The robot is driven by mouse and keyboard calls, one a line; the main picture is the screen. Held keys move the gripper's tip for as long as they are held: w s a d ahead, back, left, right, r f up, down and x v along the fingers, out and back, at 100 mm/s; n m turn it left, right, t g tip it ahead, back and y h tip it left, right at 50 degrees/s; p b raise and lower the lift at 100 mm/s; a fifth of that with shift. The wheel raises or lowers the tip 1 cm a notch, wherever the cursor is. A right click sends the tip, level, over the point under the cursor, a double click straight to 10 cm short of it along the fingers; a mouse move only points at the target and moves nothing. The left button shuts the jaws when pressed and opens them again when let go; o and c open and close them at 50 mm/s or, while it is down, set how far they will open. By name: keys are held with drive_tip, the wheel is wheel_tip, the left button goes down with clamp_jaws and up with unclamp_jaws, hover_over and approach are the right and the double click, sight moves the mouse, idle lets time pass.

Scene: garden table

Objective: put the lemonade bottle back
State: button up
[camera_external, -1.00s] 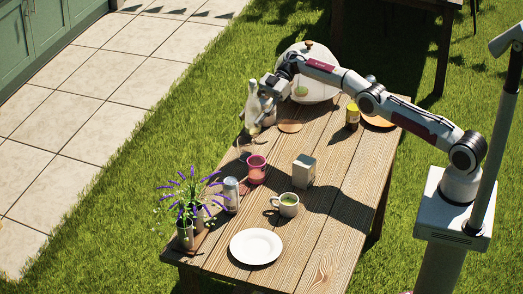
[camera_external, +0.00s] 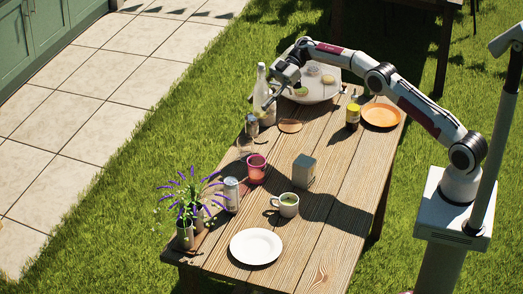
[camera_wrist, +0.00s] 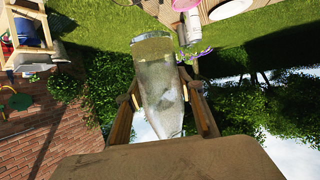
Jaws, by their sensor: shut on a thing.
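The lemonade bottle (camera_external: 262,84) is pale glass with a narrow neck, at the far left edge of the table. My gripper (camera_external: 277,92) is shut on it from its right side. In the wrist view the bottle (camera_wrist: 160,85) lies between my two fingers (camera_wrist: 163,115). Its broad base is at the top of that picture and its body narrows toward the palm. A round wooden coaster (camera_external: 290,126) lies bare on the table to the right of the bottle. I cannot tell exactly how high the bottle's base is above the table.
A small jar (camera_external: 251,126) and a clear glass (camera_external: 245,147) stand close in front of the bottle. A large tray (camera_external: 318,97) with small bowls is behind my gripper.

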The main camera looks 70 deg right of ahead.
drive_tip(key=shift+s+d+r+m+t+h, duration=1.2)
drive_tip(key=shift+s+d+m+t, duration=0.8)
drive_tip(key=shift+s+d, duration=2.75)
drive_tip(key=s+a+f+m+t+h, duration=0.1)
drive_tip(key=s+a+f, duration=0.2)
drive_tip(key=s+f, duration=0.7)
drive_tip(key=shift+s+m+h, duration=0.3)
drive_tip(key=shift+s+m, duration=0.1)
drive_tip(key=shift+s, duration=0.55)
drive_tip(key=shift+a+f, duration=0.1)
wheel_tip(320, 180, down, 6)
drive_tip(key=shift+f, duration=0.15)
